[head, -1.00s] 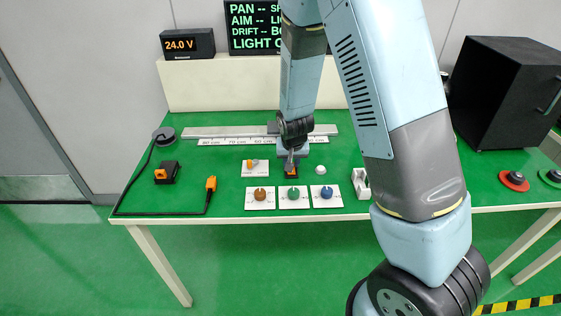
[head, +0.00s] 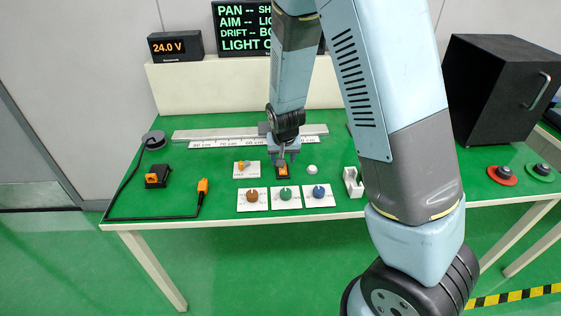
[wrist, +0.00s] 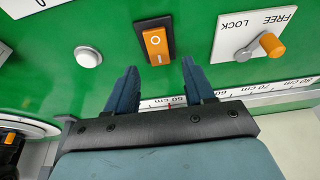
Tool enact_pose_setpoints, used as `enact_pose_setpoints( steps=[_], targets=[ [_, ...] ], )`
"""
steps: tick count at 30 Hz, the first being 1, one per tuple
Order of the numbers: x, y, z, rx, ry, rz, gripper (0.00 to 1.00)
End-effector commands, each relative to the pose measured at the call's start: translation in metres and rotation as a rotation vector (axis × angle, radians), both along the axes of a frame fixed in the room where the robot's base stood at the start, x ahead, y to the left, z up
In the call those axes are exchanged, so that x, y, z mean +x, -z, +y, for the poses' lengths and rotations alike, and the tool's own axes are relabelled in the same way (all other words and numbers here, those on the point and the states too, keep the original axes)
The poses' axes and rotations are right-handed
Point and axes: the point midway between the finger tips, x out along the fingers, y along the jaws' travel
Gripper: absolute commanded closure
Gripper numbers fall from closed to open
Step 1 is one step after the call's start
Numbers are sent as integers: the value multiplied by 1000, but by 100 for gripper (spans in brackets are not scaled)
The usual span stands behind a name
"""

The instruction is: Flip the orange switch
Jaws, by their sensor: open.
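The orange rocker switch (wrist: 155,43) sits in a black housing on the green table top, with O and I marks on its face, in the wrist view. It also shows in the head view (head: 283,171), just below my gripper. My gripper (wrist: 159,68) is open and empty. Its two blue fingers stand apart, one to each side of the switch's lower end in the wrist picture.
A FREE/LOCK lever plate (wrist: 247,40) and a white round button (wrist: 89,57) flank the switch. Brown (head: 252,196), green (head: 285,194) and blue (head: 318,191) knobs are in front. A ruler rail (head: 200,134) lies behind. A cabled orange plug (head: 202,187) lies left.

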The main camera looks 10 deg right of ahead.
Motion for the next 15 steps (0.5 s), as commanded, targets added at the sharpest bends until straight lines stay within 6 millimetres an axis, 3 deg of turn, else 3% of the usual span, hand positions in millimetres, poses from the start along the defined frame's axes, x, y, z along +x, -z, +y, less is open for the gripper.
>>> enact_pose_setpoints(
  steps=[15],
  targets=[
    [-24,-75,3,3,-4,-2,47]
  ],
)
